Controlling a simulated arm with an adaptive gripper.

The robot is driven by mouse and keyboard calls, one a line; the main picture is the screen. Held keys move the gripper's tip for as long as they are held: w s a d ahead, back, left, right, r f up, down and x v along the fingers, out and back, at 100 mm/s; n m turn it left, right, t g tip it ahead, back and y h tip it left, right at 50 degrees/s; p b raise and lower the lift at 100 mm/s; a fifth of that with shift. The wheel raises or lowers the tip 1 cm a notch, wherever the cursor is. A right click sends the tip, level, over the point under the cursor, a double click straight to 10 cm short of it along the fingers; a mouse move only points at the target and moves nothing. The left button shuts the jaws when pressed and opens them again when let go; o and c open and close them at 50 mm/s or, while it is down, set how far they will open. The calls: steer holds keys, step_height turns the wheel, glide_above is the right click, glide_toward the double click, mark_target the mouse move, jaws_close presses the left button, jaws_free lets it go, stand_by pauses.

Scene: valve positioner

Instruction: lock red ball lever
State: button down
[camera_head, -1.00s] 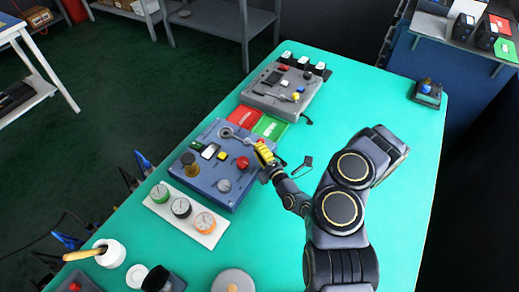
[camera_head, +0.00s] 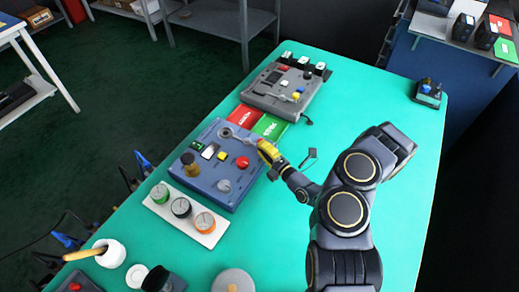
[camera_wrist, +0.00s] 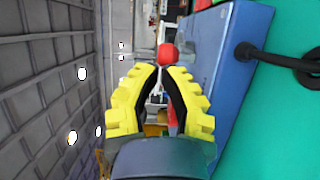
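The blue valve positioner box (camera_head: 215,170) lies on the green table. A red ball (camera_head: 242,162) stands up from its top near the right side. In the wrist view a red ball (camera_wrist: 168,54) on a thin stem shows just beyond my fingertips, in line with the gap between them. My gripper (camera_head: 260,146), with yellow fingers, is beside the box's right edge. In the wrist view my gripper (camera_wrist: 164,70) has its tips apart with nothing visibly held between them. Whether the ball touches a tip is hard to tell.
A plate of gauges (camera_head: 187,217) lies in front. Red and green cards (camera_head: 270,127) and a grey device (camera_head: 285,88) are behind. The table's right side is mostly clear.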

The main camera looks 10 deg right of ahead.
steer(key=shift+w+d+n+g+y, duration=0.2)
steer(key=shift+d+n+g+y, duration=0.1)
steer(key=shift+n+y, duration=0.35)
steer(key=shift+w+d+n+g+y, duration=0.2)
steer(key=shift+n+g+y, duration=0.2)
steer(key=shift+y, duration=0.2)
steer(key=shift+w+d+n+g+y, duration=0.1)
steer(key=shift+d+n+g+y, duration=0.1)
steer(key=shift+n+g+y, duration=0.3)
steer(key=shift+w+d+n+g+y, duration=0.3)
steer(key=shift+n+g+y, duration=0.35)
steer(key=shift+y, duration=0.15)
steer(key=shift+w+d+n+g+y, duration=0.2)
steer(key=shift+w+n+g+y, duration=0.1)
steer(key=shift+n+g+y, duration=0.4)
steer(key=shift+w+d, duration=0.3)
steer(key=shift+w, duration=0.35)
steer(key=shift+w+d, duration=0.3)
steer(key=shift+w, duration=0.35)
steer(key=s, duration=0.1)
steer(key=s+d, duration=0.1)
steer(key=s, duration=0.1)
steer(key=s+d, duration=0.1)
steer(key=shift+s, duration=0.15)
steer(key=v, duration=0.3)
steer(key=w+v, duration=0.1)
steer(key=v, duration=0.2)
steer(key=d+v, duration=0.1)
steer(key=v, duration=0.2)
steer(key=shift+w, duration=0.2)
